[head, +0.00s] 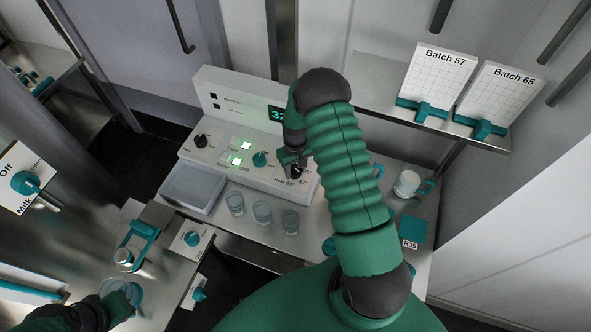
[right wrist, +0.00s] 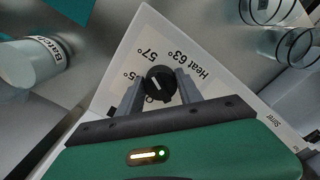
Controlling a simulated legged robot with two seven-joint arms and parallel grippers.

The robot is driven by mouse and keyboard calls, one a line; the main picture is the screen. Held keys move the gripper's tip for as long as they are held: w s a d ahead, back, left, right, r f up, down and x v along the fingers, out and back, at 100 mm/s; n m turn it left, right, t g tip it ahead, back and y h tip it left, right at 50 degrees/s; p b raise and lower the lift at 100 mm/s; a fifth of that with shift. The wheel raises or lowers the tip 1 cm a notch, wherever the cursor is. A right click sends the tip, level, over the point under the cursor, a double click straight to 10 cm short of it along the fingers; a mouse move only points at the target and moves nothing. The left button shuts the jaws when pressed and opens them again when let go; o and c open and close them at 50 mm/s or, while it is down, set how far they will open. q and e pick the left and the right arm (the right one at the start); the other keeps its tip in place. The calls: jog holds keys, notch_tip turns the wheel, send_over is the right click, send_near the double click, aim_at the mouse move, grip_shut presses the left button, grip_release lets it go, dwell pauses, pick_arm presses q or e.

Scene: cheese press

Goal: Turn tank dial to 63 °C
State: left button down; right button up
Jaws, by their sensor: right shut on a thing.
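The black tank dial (head: 298,171) sits on the sloped front of the white control panel (head: 232,99), beside the marks "Heat 63°" and "57°". In the right wrist view the dial (right wrist: 158,84) stands between the two fingers of my right gripper (right wrist: 158,92), which is shut on it. A short white line on the dial tilts up and left, roughly toward the "57°" side. The panel's display (head: 277,114) is partly hidden by my right arm; "32" shows. My left gripper (head: 118,302) is at the lower left by a teal-rimmed round item; its fingers are unclear.
Several clear glasses (head: 262,212) stand in front of the panel, beside a grey tray (head: 192,188). Another black knob (head: 201,140) and a teal knob (head: 260,159) are on the panel. Batch cards (head: 437,82) stand on the shelf.

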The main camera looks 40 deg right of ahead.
aim_at(294, 168)
jog(key=m, duration=0.6)
jog(key=shift+w+b, duration=0.2)
jog(key=shift+b, duration=0.15)
jog(key=m, duration=0.6)
jog(key=shift+w+a, duration=0.1)
jog(key=shift+m, duration=0.4)
jog(key=o, duration=1.4)
jog(key=shift+c, duration=0.2)
jog(key=shift+r, duration=0.1)
notch_tip(294, 168, up, 16)
jog(key=b, duration=0.1)
jog(key=shift+r, duration=0.25)
